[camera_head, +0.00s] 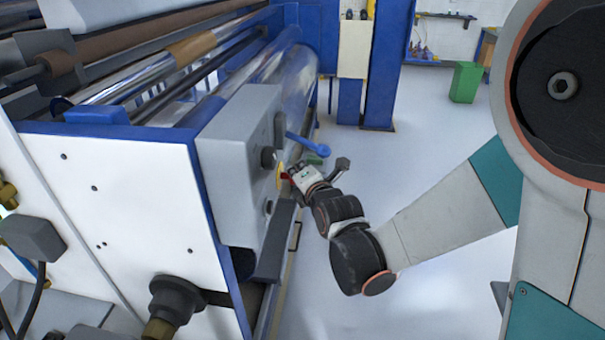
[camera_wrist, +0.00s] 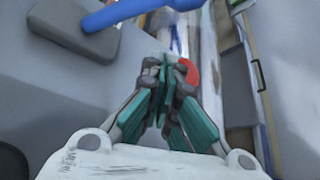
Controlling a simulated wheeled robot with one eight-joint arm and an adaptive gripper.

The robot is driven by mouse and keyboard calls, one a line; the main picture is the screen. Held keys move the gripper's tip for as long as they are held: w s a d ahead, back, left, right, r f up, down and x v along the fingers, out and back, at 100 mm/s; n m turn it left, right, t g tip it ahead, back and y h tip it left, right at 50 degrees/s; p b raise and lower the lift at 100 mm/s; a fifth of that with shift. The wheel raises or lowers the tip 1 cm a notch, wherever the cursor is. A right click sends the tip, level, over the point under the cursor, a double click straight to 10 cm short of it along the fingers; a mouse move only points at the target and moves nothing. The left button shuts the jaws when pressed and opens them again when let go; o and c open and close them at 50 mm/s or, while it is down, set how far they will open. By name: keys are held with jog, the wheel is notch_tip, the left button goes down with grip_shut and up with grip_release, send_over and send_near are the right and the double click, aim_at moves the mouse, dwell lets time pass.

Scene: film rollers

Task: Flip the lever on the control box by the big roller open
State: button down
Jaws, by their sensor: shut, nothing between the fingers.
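The grey control box (camera_head: 238,160) is fixed to the end of the machine, by the big shiny roller (camera_head: 290,80). A blue lever (camera_head: 308,144) with a round end sticks out to the right from the box's upper part. My gripper (camera_head: 290,174) is shut and empty, just below the lever and close to the box face. In the wrist view the blue lever (camera_wrist: 135,10) and its grey mount (camera_wrist: 75,28) lie above my closed fingertips (camera_wrist: 166,68). The gripper appears apart from the lever. A red part (camera_wrist: 189,71) shows behind the fingertips; contact with it cannot be told.
A yellow disc (camera_head: 279,175) and a dark knob (camera_head: 268,157) sit on the box face near my gripper. A dark grey block (camera_head: 274,240) juts out below. Open floor (camera_head: 430,130) lies to the right, with a green bin (camera_head: 465,82) farther back.

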aim_at(310, 144)
jog(key=d, duration=0.1)
jog(key=d+r, duration=0.1)
jog(key=w+d, duration=0.1)
jog(key=shift+d+r+b, duration=0.15)
jog(key=shift+r+b, duration=0.15)
jog(key=shift+r, duration=0.1)
dwell(0.4)
